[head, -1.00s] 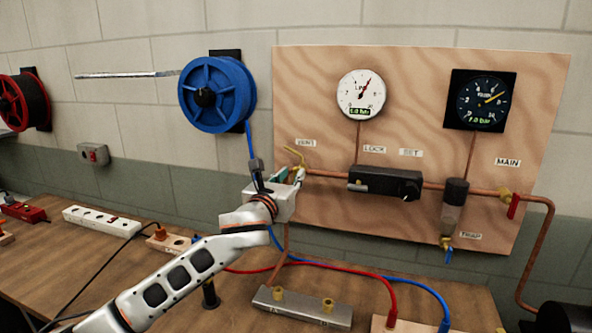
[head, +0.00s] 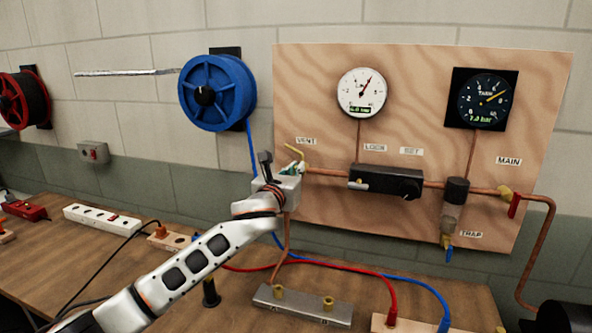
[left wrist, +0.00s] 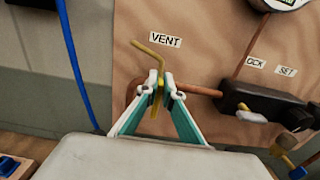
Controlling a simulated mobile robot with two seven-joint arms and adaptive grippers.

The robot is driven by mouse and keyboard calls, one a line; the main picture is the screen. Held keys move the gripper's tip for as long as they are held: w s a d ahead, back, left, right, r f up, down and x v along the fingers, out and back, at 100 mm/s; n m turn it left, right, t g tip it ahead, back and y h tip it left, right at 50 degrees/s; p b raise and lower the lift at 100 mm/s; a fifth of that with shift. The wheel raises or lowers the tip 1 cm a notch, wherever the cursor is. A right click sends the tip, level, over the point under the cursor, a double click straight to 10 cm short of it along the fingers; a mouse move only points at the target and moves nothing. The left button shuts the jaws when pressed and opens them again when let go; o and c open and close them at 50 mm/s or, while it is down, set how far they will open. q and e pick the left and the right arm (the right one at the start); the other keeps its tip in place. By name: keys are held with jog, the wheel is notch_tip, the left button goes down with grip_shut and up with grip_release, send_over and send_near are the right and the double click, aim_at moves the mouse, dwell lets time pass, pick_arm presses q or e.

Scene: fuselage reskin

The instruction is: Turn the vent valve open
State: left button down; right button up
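The vent valve (head: 294,150) is at the left edge of the plywood panel, beside the VENT label. Its bent yellow lever (left wrist: 150,48) rises above my fingertips and slants up to the left in the left wrist view. My left gripper (head: 300,168) is at the valve. In the left wrist view its two fingertips (left wrist: 162,88) are close together, one on each side of the yellow lower part of the lever, and look shut on it. The fingertips hide part of the valve body. My right gripper is in neither view.
The black regulator (head: 385,182) sits on the copper pipe right of the valve. The red main valve handle (head: 514,205) is farther right. A blue reel (head: 217,93) hangs left of the panel, its blue line running down behind my gripper. A metal manifold (head: 303,306) lies on the bench below.

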pick_arm(q)
jog(key=shift+a, duration=0.1)
jog(key=shift+w+a+f+n, duration=0.15)
jog(key=shift+a+f+n, duration=0.25)
jog(key=shift+n, duration=2.55)
jog(key=shift+w+a+f+n, duration=0.1)
jog(key=shift+a+f+n, duration=0.3)
jog(key=shift+n, duration=2.6)
jog(key=shift+w+a+f+n, duration=0.2)
jog(key=shift+f+n, duration=0.25)
jog(key=shift+n, duration=2.5)
jog(key=shift+a, duration=0.1)
jog(key=c, duration=2.2)
grip_release()
jog(key=shift+s, duration=0.15)
